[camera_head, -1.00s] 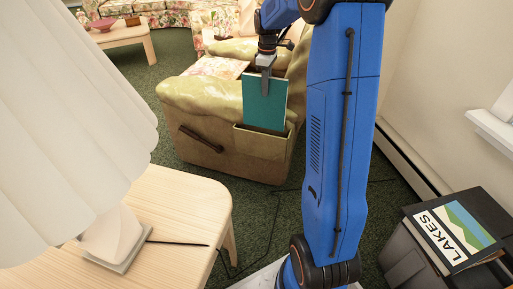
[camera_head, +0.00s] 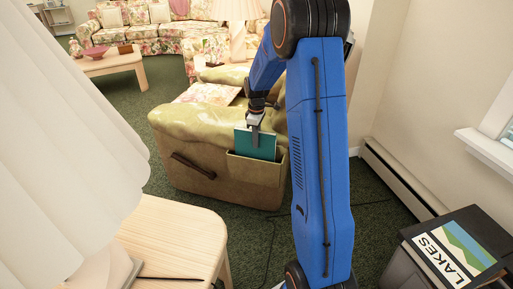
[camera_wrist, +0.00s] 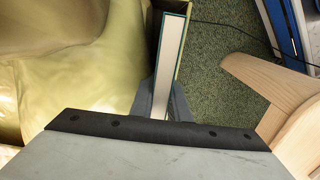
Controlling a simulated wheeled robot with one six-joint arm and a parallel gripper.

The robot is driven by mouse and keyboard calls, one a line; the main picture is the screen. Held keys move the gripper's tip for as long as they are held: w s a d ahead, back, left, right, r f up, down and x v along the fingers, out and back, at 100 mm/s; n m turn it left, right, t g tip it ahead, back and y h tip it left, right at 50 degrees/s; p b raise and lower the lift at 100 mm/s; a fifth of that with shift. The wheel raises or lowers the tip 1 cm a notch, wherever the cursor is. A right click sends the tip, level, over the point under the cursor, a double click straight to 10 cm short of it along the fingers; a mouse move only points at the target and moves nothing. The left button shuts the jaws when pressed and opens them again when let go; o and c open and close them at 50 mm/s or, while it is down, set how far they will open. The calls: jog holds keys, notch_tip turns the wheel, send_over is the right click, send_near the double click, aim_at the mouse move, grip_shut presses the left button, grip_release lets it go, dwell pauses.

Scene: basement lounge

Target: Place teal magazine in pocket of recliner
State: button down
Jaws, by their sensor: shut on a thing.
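The teal magazine (camera_head: 262,147) stands upright in the side pocket (camera_head: 254,171) of the olive recliner (camera_head: 180,123). Its lower part is hidden behind the pocket's front wall and its upper part shows above the rim. My gripper (camera_head: 254,136) is shut on the top edge of the magazine, just above the pocket. In the wrist view the magazine (camera_wrist: 174,55) shows edge-on as a pale strip with a teal border, between the fingers of my gripper (camera_wrist: 164,98), beside the recliner's side (camera_wrist: 95,80).
A lamp with a white pleated shade (camera_head: 60,140) stands on a light wood table (camera_head: 175,235) in the left foreground. A book titled LAKES (camera_head: 455,252) lies on a dark box at the right.

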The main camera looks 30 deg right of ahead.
aim_at(255, 153)
jog(key=shift+f, duration=2.05)
jog(key=c, duration=2)
grip_release()
